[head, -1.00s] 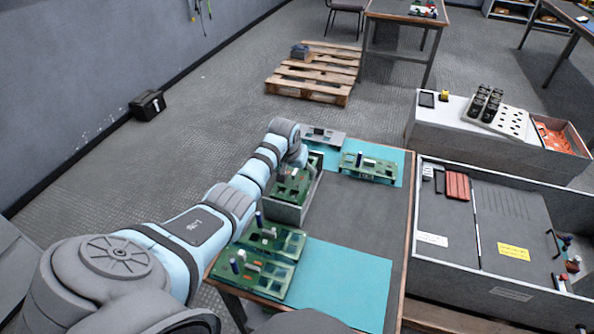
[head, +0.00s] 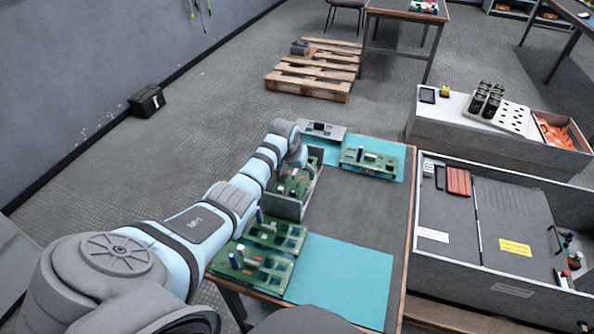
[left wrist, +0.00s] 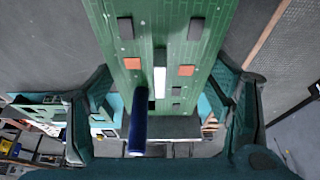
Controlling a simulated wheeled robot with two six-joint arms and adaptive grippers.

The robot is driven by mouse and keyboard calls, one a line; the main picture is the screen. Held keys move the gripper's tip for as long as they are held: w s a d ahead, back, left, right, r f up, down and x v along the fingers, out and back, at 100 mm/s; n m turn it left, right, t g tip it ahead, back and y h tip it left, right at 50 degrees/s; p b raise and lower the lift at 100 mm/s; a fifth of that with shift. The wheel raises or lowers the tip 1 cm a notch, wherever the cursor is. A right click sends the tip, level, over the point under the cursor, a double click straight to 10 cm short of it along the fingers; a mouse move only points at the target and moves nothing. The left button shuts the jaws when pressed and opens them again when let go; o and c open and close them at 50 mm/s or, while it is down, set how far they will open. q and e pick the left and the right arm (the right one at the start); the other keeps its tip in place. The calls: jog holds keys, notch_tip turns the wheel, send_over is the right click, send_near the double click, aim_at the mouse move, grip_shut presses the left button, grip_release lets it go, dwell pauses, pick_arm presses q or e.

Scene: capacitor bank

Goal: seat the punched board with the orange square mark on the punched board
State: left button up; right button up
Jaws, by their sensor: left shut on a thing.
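My left gripper (head: 298,165) is over the grey open-topped bin (head: 283,207) beside the left edge of the table. In the left wrist view its two fingers (left wrist: 160,115) stand either side of a green board (left wrist: 160,30) and are shut on it. This board carries two orange squares, dark chips, a white part and a dark blue cylinder. In the head view the green board (head: 294,184) shows at the bin, partly hidden by my arm. Two more green boards with square openings, a farther one (head: 275,235) and a nearer one (head: 250,268), lie at the near left. My right gripper is out of view.
Another green board assembly (head: 371,160) stands on the far teal mat (head: 397,153), beside a grey plate (head: 322,130). The near teal mat (head: 345,285) and the dark middle of the table (head: 365,210) are clear. A large grey crate (head: 490,285) stands right of the table.

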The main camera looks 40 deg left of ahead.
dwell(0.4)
pick_arm(q)
jog(key=o, duration=1.3)
jog(key=shift+o, duration=0.2)
